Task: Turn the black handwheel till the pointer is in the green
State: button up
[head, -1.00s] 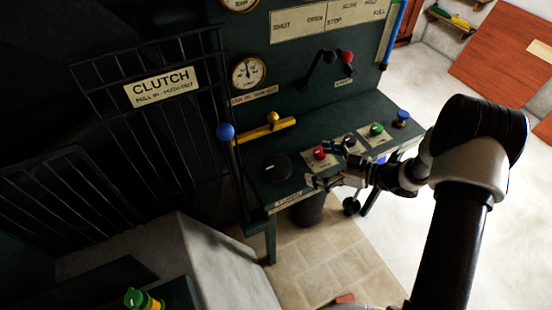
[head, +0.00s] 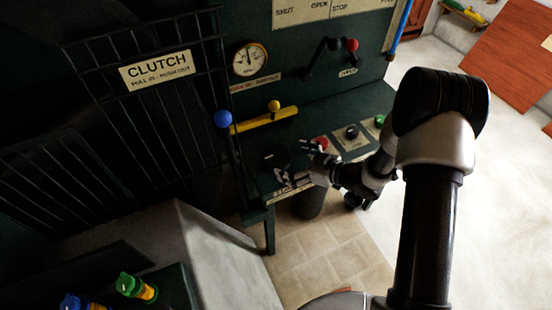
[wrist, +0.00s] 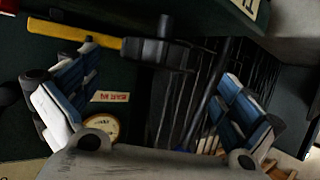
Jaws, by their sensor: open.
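I cannot make out the wheel there. A round pale gauge (head: 250,59) with a dark pointer is on the panel behind, and shows partly in the wrist view (wrist: 101,124). Its green band is too small to tell.
A blue-knobbed lever (head: 223,119) stands left of the wheel, and a yellow bar (head: 264,120) lies behind it. Red (head: 321,142), black (head: 352,132) and green (head: 379,121) buttons sit to the right. A barred CLUTCH gate (head: 150,100) fills the left.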

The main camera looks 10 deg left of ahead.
aim_at(276, 156)
jog(key=b+x, duration=0.1)
jog(key=x, duration=0.5)
jog(key=shift+w+a, duration=0.1)
jog(key=shift+a, duration=0.15)
jog(key=c, duration=1)
jog(key=shift+n+g+y, duration=0.4)
jog(key=shift+n+g, duration=0.4)
jog(key=o, duration=1)
jog(key=shift+d, duration=0.1)
